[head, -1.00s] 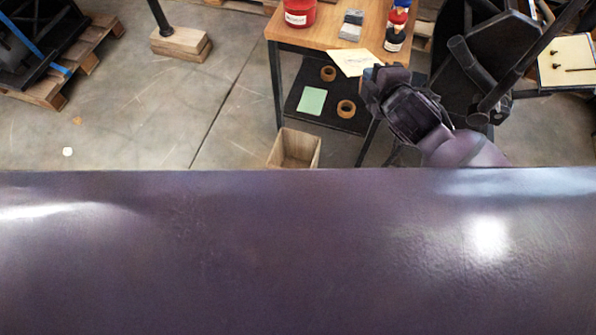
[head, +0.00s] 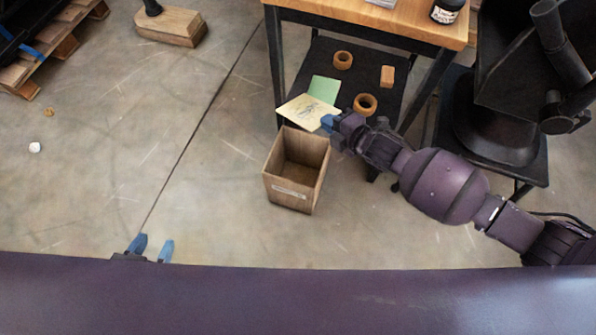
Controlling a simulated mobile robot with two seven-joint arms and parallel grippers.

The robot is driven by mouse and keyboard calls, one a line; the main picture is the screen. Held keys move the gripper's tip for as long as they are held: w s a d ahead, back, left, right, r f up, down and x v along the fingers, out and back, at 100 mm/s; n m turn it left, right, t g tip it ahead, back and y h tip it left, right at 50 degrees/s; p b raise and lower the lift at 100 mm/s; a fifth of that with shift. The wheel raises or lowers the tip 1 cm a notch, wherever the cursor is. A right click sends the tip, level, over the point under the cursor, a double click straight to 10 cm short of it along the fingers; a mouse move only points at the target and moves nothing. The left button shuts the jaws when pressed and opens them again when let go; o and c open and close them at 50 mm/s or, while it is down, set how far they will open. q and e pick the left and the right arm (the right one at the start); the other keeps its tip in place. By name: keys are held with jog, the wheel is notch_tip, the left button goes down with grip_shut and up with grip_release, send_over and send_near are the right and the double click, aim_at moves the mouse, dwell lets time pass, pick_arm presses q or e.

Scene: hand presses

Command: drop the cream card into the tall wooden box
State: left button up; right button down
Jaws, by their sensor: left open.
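The cream card (head: 303,108) has a faint drawing on it and is held roughly flat. My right gripper (head: 328,122) is shut on the card's right edge; its arm comes in from the right. The tall wooden box (head: 294,194) stands open-topped on the floor, with a pale label on its front. No contents show inside it. In the picture the card lies just beyond the box's back rim, overlapping a green card behind it. My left gripper (head: 152,247) shows only its two blue fingertips, apart and empty, at lower left.
A wooden-topped table (head: 380,22) stands behind the box. Its dark lower shelf holds the green card (head: 324,88), tape rolls (head: 365,104) and a small wooden block (head: 388,76). A black press (head: 510,100) stands at right.

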pick_arm(q)
jog(key=shift+t, duration=0.5)
jog(key=f+b, duration=0.1)
jog(key=b, duration=0.2)
jog(key=f+b, duration=0.2)
jog(key=b, duration=0.1)
jog(key=s+f+b, duration=0.1)
jog(key=f+b, duration=0.1)
jog(key=b, duration=0.1)
jog(key=shift+s+a, duration=0.1)
jog(key=shift+a, duration=0.15)
pick_arm(e)
notch_tip(320, 180, down, 19)
jog(key=w+n+g, duration=0.1)
jog(key=shift+a+y, duration=0.4)
jog(key=shift+a, duration=0.05)
jog(key=shift+w+r, duration=0.15)
jog(key=c, duration=1.3)
grip_release()
